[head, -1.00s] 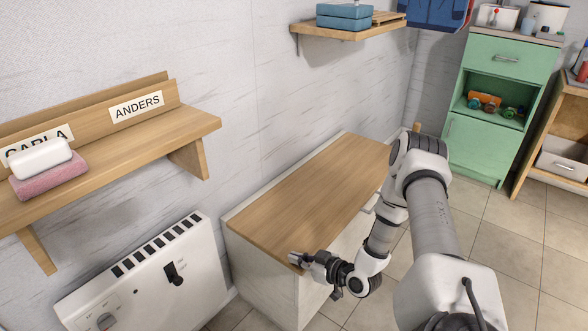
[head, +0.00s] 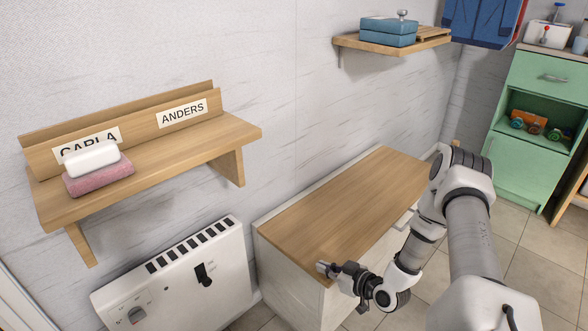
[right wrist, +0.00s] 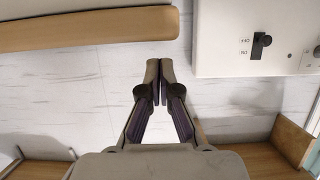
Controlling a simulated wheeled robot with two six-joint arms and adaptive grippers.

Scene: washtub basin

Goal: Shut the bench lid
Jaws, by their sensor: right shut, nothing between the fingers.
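The bench lid (head: 345,205) is a flat wooden panel on the white bench (head: 290,270) against the wall. It lies level along the bench top, and I see no gap under it. My right gripper (head: 326,268) is at the lid's front corner, nearest the heater. I cannot tell whether it touches the lid. In the right wrist view its fingers (right wrist: 158,70) are together with nothing between them. My left gripper is not in view.
A white wall heater (head: 180,280) stands left of the bench. A wooden shelf (head: 240,135) with name labels, a towel and a white block hangs above it. Another shelf (head: 350,42) holds blue boxes. A green cabinet (head: 520,165) stands at the right.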

